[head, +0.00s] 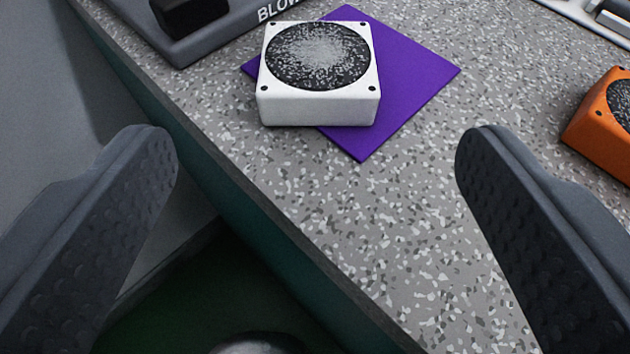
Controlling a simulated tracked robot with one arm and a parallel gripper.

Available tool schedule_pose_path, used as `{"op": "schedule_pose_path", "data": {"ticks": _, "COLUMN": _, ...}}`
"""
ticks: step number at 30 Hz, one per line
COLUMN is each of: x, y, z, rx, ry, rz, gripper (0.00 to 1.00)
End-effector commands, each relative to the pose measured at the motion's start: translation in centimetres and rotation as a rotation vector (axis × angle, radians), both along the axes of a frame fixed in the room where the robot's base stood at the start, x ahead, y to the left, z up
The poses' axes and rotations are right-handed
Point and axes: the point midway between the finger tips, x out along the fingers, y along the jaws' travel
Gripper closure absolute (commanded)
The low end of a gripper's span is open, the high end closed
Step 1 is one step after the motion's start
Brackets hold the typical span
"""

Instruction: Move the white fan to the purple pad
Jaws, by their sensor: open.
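The white fan (318,107) is a square white box with a round dark speckled face on top. It lies flat, with its right part over the purple pad (413,75) and its lower left corner beyond the pad's edge, over the speckled counter. The pad is a flat purple square turned at an angle on the counter. My gripper (316,145) is open and empty, its two dark fingers wide apart. The fan is ahead of the fingertips, between them in the picture, and neither finger touches it.
The speckled counter (330,220) has a dark edge running diagonally to the lower right. An orange fan (595,135) sits at the right edge. A grey labelled tray (215,38) with a black block (190,14) is at the upper left. A pale device (590,15) is at the upper right.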

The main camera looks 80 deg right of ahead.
Motion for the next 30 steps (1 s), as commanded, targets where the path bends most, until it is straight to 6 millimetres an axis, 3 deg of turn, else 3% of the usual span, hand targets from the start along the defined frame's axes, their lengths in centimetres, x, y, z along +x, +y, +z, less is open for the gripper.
{"op": "schedule_pose_path", "data": {"ticks": 13, "x": -0.3, "y": 1.0, "z": 0.5, "rx": 0.004, "ry": 0.003, "rz": 0.001, "gripper": 0.24}}
{"op": "schedule_pose_path", "data": {"ticks": 17, "x": -0.2, "y": 1.1, "z": 2.1, "rx": 0.052, "ry": 0.023, "rz": 0.05, "gripper": 0.24}}
{"op": "schedule_pose_path", "data": {"ticks": 23, "x": -0.1, "y": 2.3, "z": 8.3, "rx": 0.2, "ry": 0.095, "rz": 0.31, "gripper": 0.24}}
{"op": "schedule_pose_path", "data": {"ticks": 30, "x": -1.4, "y": 4.8, "z": 19.1, "rx": 0.241, "ry": 0.082, "rz": 0.773, "gripper": 0.24}}
